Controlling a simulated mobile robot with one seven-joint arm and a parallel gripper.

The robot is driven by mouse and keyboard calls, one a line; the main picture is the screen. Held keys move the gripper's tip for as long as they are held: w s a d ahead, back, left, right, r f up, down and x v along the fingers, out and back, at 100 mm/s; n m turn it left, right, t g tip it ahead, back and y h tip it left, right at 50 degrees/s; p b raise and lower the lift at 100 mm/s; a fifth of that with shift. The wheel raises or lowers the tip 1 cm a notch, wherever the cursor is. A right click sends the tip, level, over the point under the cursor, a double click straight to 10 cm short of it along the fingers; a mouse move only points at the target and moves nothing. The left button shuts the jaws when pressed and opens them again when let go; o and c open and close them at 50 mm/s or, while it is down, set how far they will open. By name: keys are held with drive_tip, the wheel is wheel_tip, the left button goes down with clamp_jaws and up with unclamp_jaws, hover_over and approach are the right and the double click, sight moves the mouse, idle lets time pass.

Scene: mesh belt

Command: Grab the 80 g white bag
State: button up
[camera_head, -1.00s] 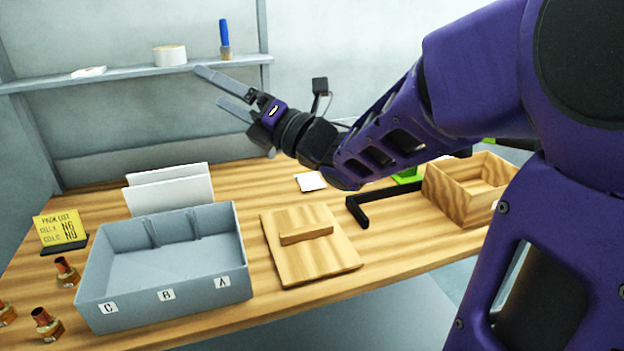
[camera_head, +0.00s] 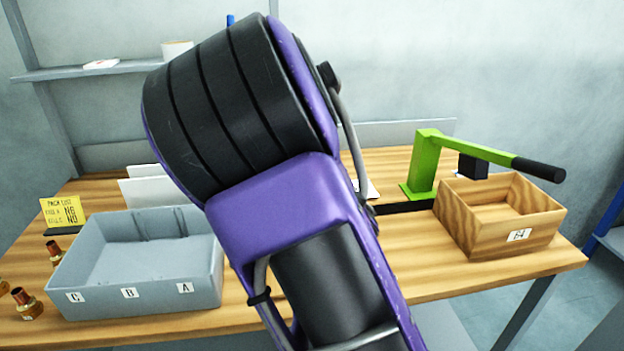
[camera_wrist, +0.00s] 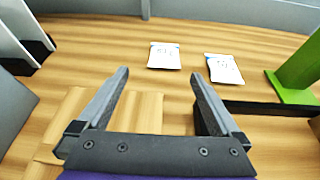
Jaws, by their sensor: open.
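Two small white bags lie flat on the wooden table in the wrist view, a left one (camera_wrist: 165,56) and a right one (camera_wrist: 223,68). Each has a printed label too small to read, so I cannot tell which is the 80 g bag. My gripper (camera_wrist: 160,75) is open and empty. Its fingers point towards the left bag, and the right bag is beyond and right of the right fingertip. In the head view my arm hides the gripper and most of the bag area; a white corner (camera_head: 372,188) shows beside the arm.
A green lever press (camera_head: 424,165) stands right of the bags, with a black bar (camera_wrist: 265,108) before it. A wooden box (camera_head: 500,243) is at the right. A grey bin (camera_head: 200,285) marked C, B, A is at the left. A wooden board (camera_wrist: 140,108) lies under my gripper.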

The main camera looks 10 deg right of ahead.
drive_tip(key=shift+w+d+f, duration=0.1)
drive_tip(key=shift+d+f, duration=0.55)
drive_tip(key=shift+f, duration=0.15)
drive_tip(key=x, duration=1.1)
drive_tip(key=shift+f+b, duration=0.1)
drive_tip(key=shift+b, duration=0.3)
drive_tip(key=shift+x, duration=2.95)
